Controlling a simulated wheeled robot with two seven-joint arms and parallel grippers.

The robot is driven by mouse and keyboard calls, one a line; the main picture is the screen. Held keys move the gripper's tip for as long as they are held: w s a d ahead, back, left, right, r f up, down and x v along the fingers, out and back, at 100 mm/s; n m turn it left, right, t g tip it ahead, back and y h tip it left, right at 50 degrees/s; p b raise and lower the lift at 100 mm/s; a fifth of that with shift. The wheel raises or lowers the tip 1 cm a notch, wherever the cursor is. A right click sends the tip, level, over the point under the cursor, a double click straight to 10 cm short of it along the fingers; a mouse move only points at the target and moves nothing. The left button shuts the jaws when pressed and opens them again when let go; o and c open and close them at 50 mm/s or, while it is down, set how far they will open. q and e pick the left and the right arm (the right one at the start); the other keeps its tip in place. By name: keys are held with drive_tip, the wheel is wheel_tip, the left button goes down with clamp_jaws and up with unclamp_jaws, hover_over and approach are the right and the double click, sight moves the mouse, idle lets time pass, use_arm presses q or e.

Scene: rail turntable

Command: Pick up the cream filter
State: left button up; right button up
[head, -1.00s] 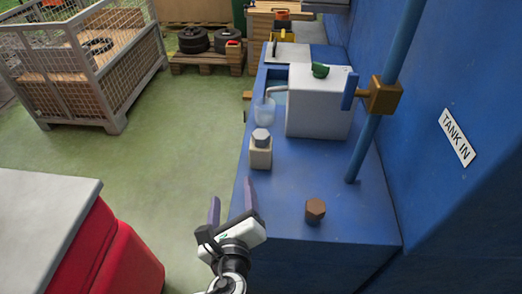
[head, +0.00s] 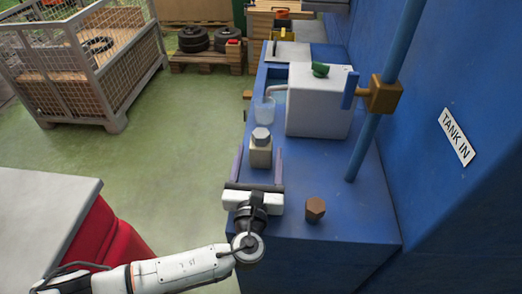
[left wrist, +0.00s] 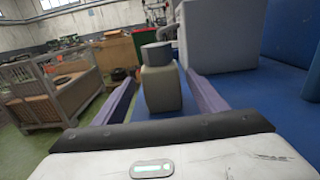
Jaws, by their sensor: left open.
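The cream filter (head: 260,155) is a squat cream block with a grey cap, standing upright on the blue bench (head: 330,190) near its left edge. In the left wrist view the filter (left wrist: 161,90) stands ahead, between the two finger lines. My left gripper (head: 259,157) is open, with its purple fingers pointing at the filter, one on each side of it. I cannot tell whether either finger touches it. My right gripper is not in view.
A brown hexagonal piece (head: 315,209) stands on the bench right of my left gripper. Behind the filter are a clear cup (head: 264,110) and a white box (head: 318,103). A blue pipe (head: 372,130) rises at the right. Green floor lies left of the bench.

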sight(260, 157)
use_arm(q)
drive_tip(key=shift+w+d+f, duration=0.1)
drive_tip(key=shift+w+f, duration=0.05)
drive_tip(key=shift+w, duration=1.35)
drive_tip(key=shift+c, duration=0.5)
drive_tip(key=c, duration=1.5)
wheel_tip(260, 157, up, 10)
drive_tip(key=shift+r+p, duration=0.1)
drive_tip(key=shift+p, duration=0.75)
